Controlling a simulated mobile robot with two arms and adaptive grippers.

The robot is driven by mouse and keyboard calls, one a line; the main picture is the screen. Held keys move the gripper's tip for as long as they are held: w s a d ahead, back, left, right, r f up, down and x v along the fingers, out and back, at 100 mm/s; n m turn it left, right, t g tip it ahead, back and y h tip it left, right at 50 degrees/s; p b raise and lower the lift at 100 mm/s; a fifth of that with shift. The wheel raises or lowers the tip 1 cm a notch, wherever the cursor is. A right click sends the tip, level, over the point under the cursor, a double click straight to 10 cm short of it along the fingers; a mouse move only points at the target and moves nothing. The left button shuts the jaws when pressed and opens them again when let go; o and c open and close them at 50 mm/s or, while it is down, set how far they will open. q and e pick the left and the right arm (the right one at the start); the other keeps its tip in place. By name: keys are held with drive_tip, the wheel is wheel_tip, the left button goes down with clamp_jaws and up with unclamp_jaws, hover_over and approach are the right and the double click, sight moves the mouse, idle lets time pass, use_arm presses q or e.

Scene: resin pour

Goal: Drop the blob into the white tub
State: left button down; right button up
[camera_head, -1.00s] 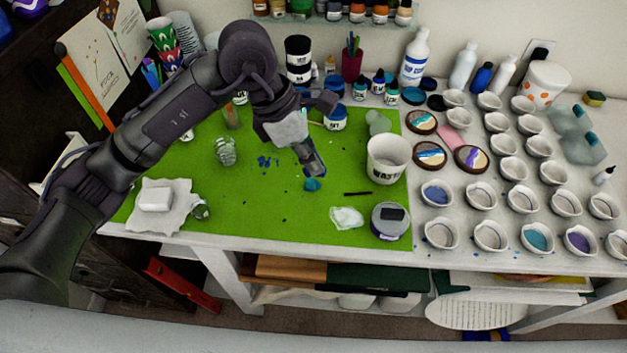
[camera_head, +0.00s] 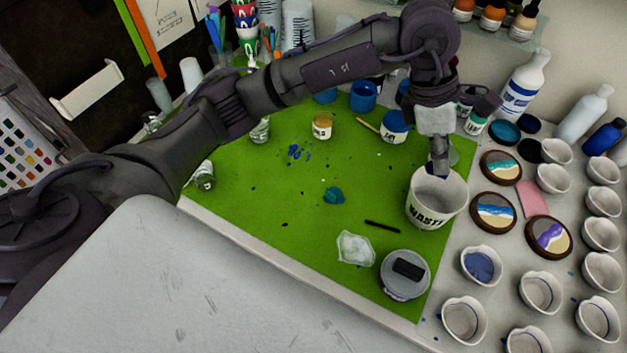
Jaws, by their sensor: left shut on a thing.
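The white tub (camera_head: 427,214), marked as waste, stands upright at the right edge of the green mat. My left gripper (camera_head: 439,170) points down at the tub's mouth, with its tips at or just over the opening. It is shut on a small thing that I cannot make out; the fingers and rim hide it. A teal blob (camera_head: 334,195) lies on the mat, left of the tub and apart from the gripper. A clear, whitish lump (camera_head: 355,249) lies nearer the front. My right gripper is not in view.
A black stick (camera_head: 382,226) and a round grey-lidded container (camera_head: 404,275) lie in front of the tub. Round painted coasters (camera_head: 493,212) and several white cups (camera_head: 481,266) crowd the right. The mat's left middle is mostly clear.

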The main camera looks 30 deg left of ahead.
use_arm(q)
wheel_tip(320, 180, down, 3)
drive_tip(key=shift+d+f+b, duration=0.1)
drive_tip(key=shift+f+b, duration=0.1)
drive_tip(key=shift+b, duration=0.3)
drive_tip(key=shift+w+f, duration=0.1)
drive_tip(key=shift+f, duration=0.25)
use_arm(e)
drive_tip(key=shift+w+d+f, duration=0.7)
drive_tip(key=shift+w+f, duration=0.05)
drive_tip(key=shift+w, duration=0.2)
use_arm(q)
drive_tip(key=c, duration=1.2)
unclamp_jaws()
drive_tip(key=shift+c, duration=0.2)
drive_tip(key=shift+r, duration=0.25)
drive_tip(key=v, duration=1.1)
drive_tip(key=shift+a+r, duration=0.25)
drive_tip(key=shift+r, duration=0.05)
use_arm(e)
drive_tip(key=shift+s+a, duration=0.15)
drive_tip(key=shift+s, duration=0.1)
